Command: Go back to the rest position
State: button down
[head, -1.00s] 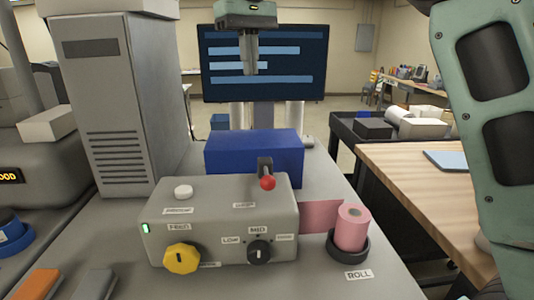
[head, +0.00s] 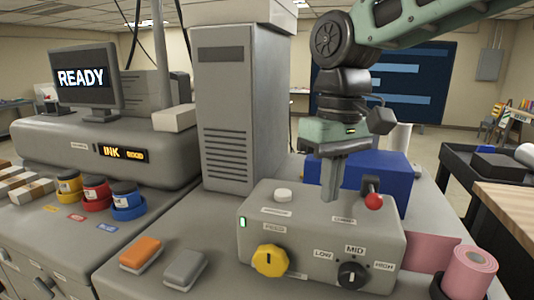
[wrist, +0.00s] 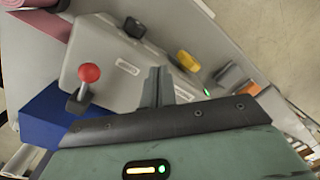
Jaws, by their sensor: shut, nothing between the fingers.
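My gripper (head: 331,190) hangs pointing down in the head view, above the back of the grey control box (head: 300,245). Its fingers are together and hold nothing. The box carries a yellow knob (head: 269,260), a black dial (head: 351,274), a white button (head: 283,195) and a red-tipped lever (head: 373,200) just right of my fingers. In the wrist view, the shut fingers (wrist: 158,80) show over the box, with the red lever ball (wrist: 89,73) to their left, apart from them. A green light (head: 242,222) shows on the box.
A blue block (head: 395,178) stands behind the box and a tall grey cabinet (head: 240,110) to the left. A pink roll (head: 470,270) sits at right. Ink jars (head: 97,190) and a monitor (head: 84,78) are farther left. Orange (head: 140,253) and grey (head: 185,268) blocks lie in front.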

jog(key=s+d+f+n+b, duration=0.1)
jog(key=s+d+f+b, duration=0.2)
jog(key=s+f, duration=1.5)
jog(key=shift+d+n+t, duration=0.3)
jog(key=shift+d, duration=0.25)
